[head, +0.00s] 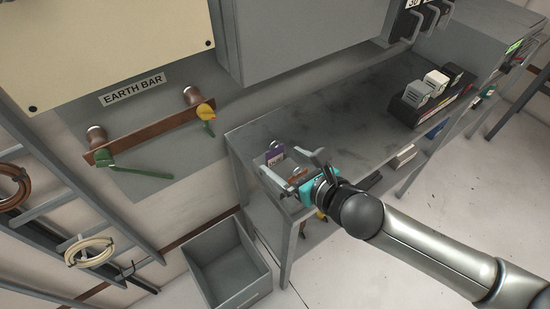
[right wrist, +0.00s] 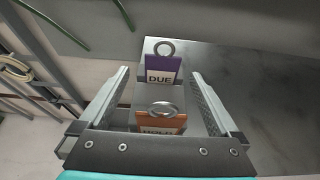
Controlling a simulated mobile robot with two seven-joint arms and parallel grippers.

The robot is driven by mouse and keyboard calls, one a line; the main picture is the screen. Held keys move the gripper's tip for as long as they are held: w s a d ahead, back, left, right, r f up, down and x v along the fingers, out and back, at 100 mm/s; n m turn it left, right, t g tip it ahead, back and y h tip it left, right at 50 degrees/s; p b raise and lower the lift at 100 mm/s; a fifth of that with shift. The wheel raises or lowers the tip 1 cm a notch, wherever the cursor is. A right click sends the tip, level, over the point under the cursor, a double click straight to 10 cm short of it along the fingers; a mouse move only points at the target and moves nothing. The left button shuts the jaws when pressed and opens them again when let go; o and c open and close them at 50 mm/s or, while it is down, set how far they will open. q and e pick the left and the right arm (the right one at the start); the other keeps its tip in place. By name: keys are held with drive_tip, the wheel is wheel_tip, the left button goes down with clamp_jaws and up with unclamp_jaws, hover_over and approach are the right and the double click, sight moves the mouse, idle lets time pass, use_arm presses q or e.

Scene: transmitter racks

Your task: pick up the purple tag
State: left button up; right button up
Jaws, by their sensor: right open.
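The purple tag (head: 275,156) stands near the left end of the grey bench top in the head view, with a metal ring at its top. In the right wrist view the purple tag (right wrist: 162,70) shows the word DUE on a pale lower part. My right gripper (head: 291,166) is open above the bench end, its fingers pointing toward the purple tag. In the right wrist view the tag appears just beyond and between the fingertips of the open gripper (right wrist: 158,82). An orange tag with a ring (right wrist: 160,122) is nearer, between the fingers. My left gripper is not in view.
The grey bench (head: 320,130) is mostly clear in its middle. A black holder with grey and white blocks (head: 432,97) stands at the right. An open grey bin (head: 226,268) sits on the floor. The earth bar (head: 150,137) is on the wall.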

sight(276, 154)
drive_tip(key=x, duration=0.3)
drive_tip(key=shift+w+b, duration=0.25)
drive_tip(key=shift+b, duration=0.1)
drive_tip(key=c, duration=1.4)
drive_tip(key=shift+r, duration=0.1)
wheel_tip(276, 154, up, 20)
drive_tip(key=p, duration=0.7)
